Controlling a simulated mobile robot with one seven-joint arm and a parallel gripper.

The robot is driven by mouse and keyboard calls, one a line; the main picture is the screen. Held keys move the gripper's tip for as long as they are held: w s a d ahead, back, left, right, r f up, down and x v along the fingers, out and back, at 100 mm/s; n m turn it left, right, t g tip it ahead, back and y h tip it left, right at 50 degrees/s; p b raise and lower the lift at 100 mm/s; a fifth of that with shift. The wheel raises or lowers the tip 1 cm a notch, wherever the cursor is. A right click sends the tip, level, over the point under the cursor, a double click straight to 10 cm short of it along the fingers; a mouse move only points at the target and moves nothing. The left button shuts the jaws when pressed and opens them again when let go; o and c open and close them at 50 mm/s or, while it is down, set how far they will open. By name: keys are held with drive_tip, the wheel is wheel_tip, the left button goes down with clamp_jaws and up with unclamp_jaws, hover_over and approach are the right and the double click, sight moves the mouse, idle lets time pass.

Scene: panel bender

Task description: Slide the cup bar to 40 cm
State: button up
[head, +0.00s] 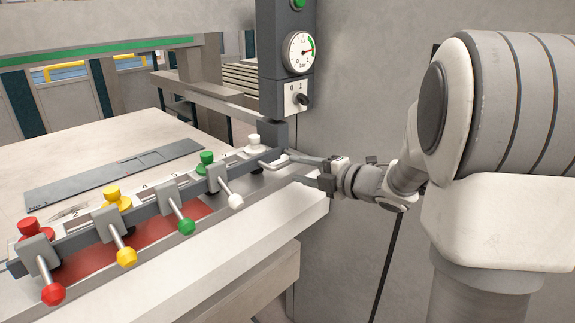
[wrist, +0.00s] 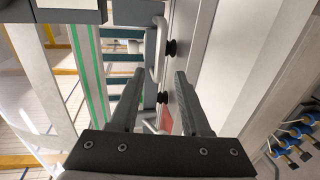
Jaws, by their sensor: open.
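The cup bar (head: 146,210) is a long grey bar running across the front of the machine table. It carries grey clamps with red, yellow, green and white ball levers and matching knobs. A light bent handle (head: 270,164) is at its right end; it also shows in the wrist view (wrist: 154,62). My gripper (head: 290,157) is at this handle. In the wrist view my gripper (wrist: 160,75) is open, and the handle appears between the fingertips without visible contact on both sides. Dark cups (wrist: 169,47) show beside the handle. The bar's position reading is too small to tell.
A grey flat plate with markings (head: 115,175) lies on the table behind the bar. A column with a pressure gauge (head: 299,52) and a rotary switch (head: 300,99) stands just behind my gripper. The pale front ledge (head: 215,235) runs below the bar.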

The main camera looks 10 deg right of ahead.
drive_tip(key=p+v, duration=0.1)
drive_tip(key=v, duration=1)
drive_tip(key=shift+s+d, duration=0.25)
drive_tip(key=shift+s, duration=0.05)
drive_tip(key=shift+r, duration=0.15)
wheel_tip(320, 180, up, 5)
drive_tip(key=w+d+m+t+h, duration=0.2)
drive_tip(key=w+d+m+h, duration=0.1)
drive_tip(key=m+h, duration=0.4)
drive_tip(key=s+m+g+h, duration=0.2)
drive_tip(key=s+m+h, duration=0.3)
drive_tip(key=m, duration=0.4)
drive_tip(key=s+a+f+m+g+y, duration=0.1)
drive_tip(key=s+a+f+m+g, duration=0.1)
drive_tip(key=s+a+m, duration=0.3)
drive_tip(key=s+a+f+m+g+y, duration=0.1)
drive_tip(key=s+a+f+g, duration=0.2)
drive_tip(key=s, duration=0.5)
drive_tip(key=s+a+f+m+g+y, duration=0.1)
drive_tip(key=s+a+f+m+g, duration=0.1)
drive_tip(key=s+a+m, duration=0.3)
wheel_tip(320, 180, up, 14)
drive_tip(key=d+n+p, duration=0.1)
drive_tip(key=n+p, duration=0.1)
drive_tip(key=p, duration=1.2)
drive_tip(key=shift+s+d, duration=0.3)
drive_tip(key=shift+s, duration=0.1)
